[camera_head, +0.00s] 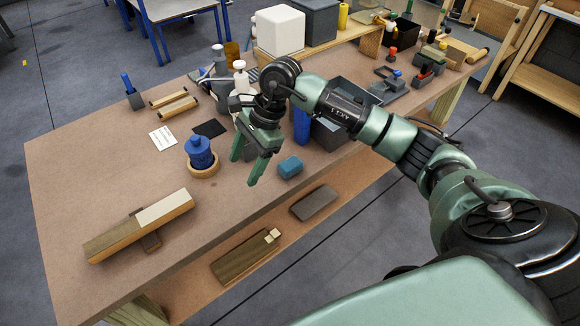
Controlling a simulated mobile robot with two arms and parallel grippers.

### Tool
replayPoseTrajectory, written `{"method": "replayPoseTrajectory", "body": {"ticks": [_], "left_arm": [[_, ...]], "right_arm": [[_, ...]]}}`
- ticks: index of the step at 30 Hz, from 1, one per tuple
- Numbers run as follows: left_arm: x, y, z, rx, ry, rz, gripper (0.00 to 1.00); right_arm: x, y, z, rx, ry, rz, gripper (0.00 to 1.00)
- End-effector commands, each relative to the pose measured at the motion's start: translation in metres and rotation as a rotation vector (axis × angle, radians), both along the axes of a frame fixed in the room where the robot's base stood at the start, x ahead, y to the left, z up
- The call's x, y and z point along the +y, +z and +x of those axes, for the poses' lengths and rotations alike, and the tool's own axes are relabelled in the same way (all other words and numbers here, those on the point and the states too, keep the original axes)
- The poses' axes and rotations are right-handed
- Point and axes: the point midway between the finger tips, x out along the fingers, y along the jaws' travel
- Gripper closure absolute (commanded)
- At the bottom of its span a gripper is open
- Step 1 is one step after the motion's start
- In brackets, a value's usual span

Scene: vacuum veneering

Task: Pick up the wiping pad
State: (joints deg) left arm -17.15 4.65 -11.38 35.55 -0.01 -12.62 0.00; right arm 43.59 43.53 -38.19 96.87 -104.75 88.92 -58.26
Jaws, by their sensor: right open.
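A small blue block (290,167), which looks like the wiping pad, lies flat on the brown workbench (95,168) near its front edge. My right gripper (243,171) is open and empty, pointing down over the bench. It is just left of the blue block and apart from it. My left gripper does not show.
A blue bottle in a wooden ring (203,168) stands left of my right gripper. A long veneered board (139,226) lies at the left front. Bottles (240,78) and a grey bin (330,130) stand close behind the gripper. The left bench is partly clear.

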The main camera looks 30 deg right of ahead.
Motion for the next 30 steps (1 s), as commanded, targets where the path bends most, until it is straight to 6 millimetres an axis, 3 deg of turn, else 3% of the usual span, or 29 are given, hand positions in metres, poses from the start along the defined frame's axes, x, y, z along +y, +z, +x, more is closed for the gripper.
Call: {"method": "replayPoseTrajectory", "body": {"ticks": [1,3,6,8,16,22,30], "left_arm": [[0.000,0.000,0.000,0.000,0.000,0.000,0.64],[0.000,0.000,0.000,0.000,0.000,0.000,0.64],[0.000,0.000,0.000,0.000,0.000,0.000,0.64],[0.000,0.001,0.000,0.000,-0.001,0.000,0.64],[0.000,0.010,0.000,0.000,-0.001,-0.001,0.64],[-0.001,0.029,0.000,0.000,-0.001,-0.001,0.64],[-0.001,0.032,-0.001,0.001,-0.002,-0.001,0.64]], "right_arm": [[-0.036,0.003,0.003,0.012,0.006,-0.122,0.36],[-0.074,0.007,0.002,0.040,0.010,-0.253,0.36],[-0.109,0.015,-0.001,0.077,0.009,-0.368,0.36],[-0.119,0.016,-0.003,0.091,0.007,-0.402,0.36],[-0.123,-0.009,-0.005,0.102,0.008,-0.416,0.36],[-0.125,-0.036,-0.006,0.104,0.007,-0.413,0.36],[-0.125,-0.060,-0.004,0.097,0.007,-0.414,0.36]]}}
